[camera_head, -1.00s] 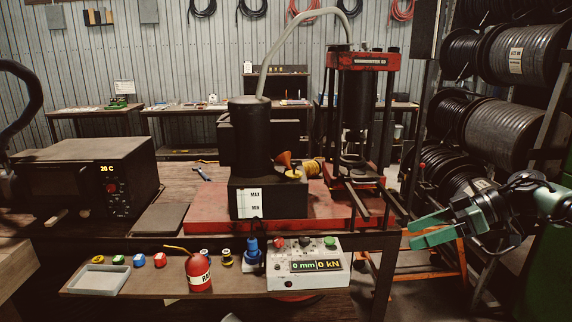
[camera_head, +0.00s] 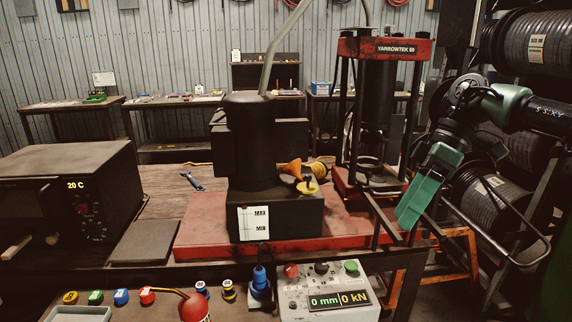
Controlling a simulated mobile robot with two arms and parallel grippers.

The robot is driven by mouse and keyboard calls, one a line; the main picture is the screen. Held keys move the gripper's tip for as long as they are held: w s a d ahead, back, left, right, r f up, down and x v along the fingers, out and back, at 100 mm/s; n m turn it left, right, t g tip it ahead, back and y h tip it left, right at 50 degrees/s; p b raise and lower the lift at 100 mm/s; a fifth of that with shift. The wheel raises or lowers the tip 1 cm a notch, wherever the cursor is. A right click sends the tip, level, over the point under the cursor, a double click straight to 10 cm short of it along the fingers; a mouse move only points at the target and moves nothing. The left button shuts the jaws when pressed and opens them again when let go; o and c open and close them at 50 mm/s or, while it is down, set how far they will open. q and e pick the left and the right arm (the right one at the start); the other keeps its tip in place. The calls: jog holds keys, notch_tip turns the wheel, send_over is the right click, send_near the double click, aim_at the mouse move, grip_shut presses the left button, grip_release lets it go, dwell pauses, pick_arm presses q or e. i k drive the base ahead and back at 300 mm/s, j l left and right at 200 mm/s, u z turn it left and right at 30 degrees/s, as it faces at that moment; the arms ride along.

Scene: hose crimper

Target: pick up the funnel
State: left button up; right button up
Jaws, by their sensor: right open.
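The orange funnel (camera_head: 291,168) is near the middle of the head view. It sits low at the right side of the black cylinder (camera_head: 251,140), above the black tank block with the MAX/MIN gauge. It looks tilted, with its wide end toward the left; a small yellow cap (camera_head: 308,187) is beside it and partly overlaps it. My right gripper (camera_head: 408,214) is green, open and empty. It points down to the left, in front of the red press at the right, well apart from the funnel. My left gripper is not in view.
The red press (camera_head: 386,48) stands right of the funnel, with dark bars reaching forward between it and my gripper. A hose rises from the cylinder. A control box (camera_head: 322,292) and red oil can (camera_head: 194,307) are in front.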

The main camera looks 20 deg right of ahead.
aim_at(293, 169)
jog(key=i, duration=1.3)
